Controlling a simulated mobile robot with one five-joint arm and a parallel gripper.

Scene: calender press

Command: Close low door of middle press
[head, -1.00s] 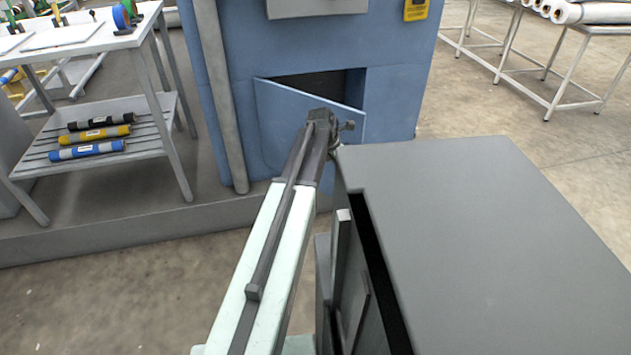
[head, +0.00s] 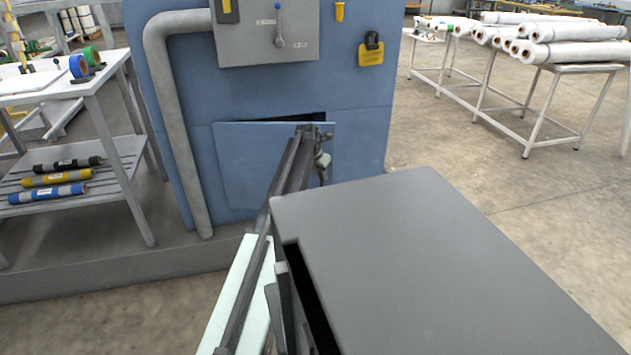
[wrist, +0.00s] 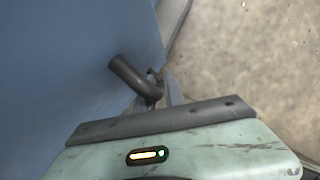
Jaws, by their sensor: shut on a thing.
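The low door (head: 245,170) is a blue panel in the lower part of the blue press (head: 250,92). It stands slightly ajar, with a thin dark gap along its top edge toward the right. My gripper (head: 323,161) is at the right end of the door. In the wrist view, my gripper (wrist: 162,97) is shut on the dark grey bent door handle (wrist: 130,74). The door's blue face (wrist: 70,75) fills the left of that view. The handle is hard to make out in the head view, and my arm hides part of the door.
A grey control panel (head: 268,35) with a lever is above the door. A grey pipe (head: 175,130) runs down the press's left side. A white table (head: 105,80) with a shelf of rollers stands left. White rolls lie on a rack (head: 565,68) at right. Open floor (head: 440,155) lies between.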

